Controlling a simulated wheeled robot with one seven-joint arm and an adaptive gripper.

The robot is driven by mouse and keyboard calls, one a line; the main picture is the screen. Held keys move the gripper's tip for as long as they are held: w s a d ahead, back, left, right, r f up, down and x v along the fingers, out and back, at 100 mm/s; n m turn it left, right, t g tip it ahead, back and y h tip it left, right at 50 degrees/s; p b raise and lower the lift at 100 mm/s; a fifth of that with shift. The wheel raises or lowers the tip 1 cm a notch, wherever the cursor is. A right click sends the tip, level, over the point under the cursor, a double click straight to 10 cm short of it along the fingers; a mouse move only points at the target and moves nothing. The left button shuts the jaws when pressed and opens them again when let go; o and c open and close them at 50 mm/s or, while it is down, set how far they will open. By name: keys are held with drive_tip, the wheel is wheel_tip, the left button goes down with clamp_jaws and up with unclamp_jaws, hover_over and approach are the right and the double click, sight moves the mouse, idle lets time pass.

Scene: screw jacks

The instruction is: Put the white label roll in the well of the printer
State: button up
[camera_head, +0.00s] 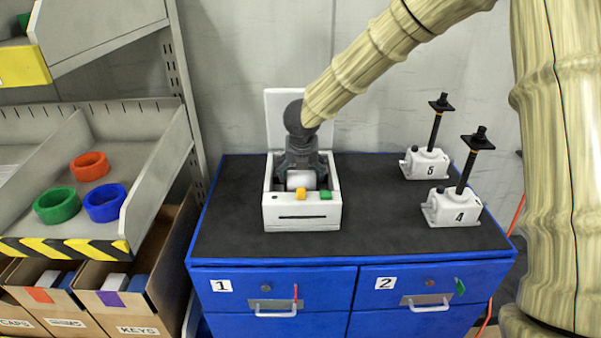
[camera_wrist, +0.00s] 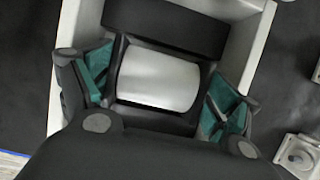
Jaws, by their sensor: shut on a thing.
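The white label roll (camera_head: 301,179) is inside the open white printer (camera_head: 301,217), between the printer's side walls. My gripper (camera_head: 301,172) reaches down into the printer from above and is shut on the roll. In the wrist view the roll (camera_wrist: 158,78) lies between my two teal-padded fingers (camera_wrist: 158,92), with the printer's white wall (camera_wrist: 250,50) around them. The printer's lid (camera_head: 283,110) stands upright at the back. The underside of the roll is hidden, so I cannot tell whether it touches the well floor.
The printer stands on a black mat (camera_head: 370,225) on a blue cabinet (camera_head: 275,285). Two screw jacks, marked 5 (camera_head: 425,163) and 4 (camera_head: 452,208), stand at the right. A shelf bin (camera_head: 135,190) with coloured rings is at the left. The mat between printer and jacks is clear.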

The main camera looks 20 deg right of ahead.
drive_tip(key=shift+s+f, duration=0.2)
drive_tip(key=shift+w+f, duration=0.25)
drive_tip(key=o, duration=0.9)
drive_tip(key=shift+f, duration=0.1)
drive_tip(key=shift+o, duration=0.2)
drive_tip(key=shift+s+r, duration=0.15)
drive_tip(key=shift+r, duration=0.05)
drive_tip(key=shift+r, duration=0.5)
drive_tip(key=b+v, duration=0.2)
drive_tip(key=v, duration=0.9)
drive_tip(key=shift+b, duration=0.3)
drive_tip(key=shift+a, duration=0.1)
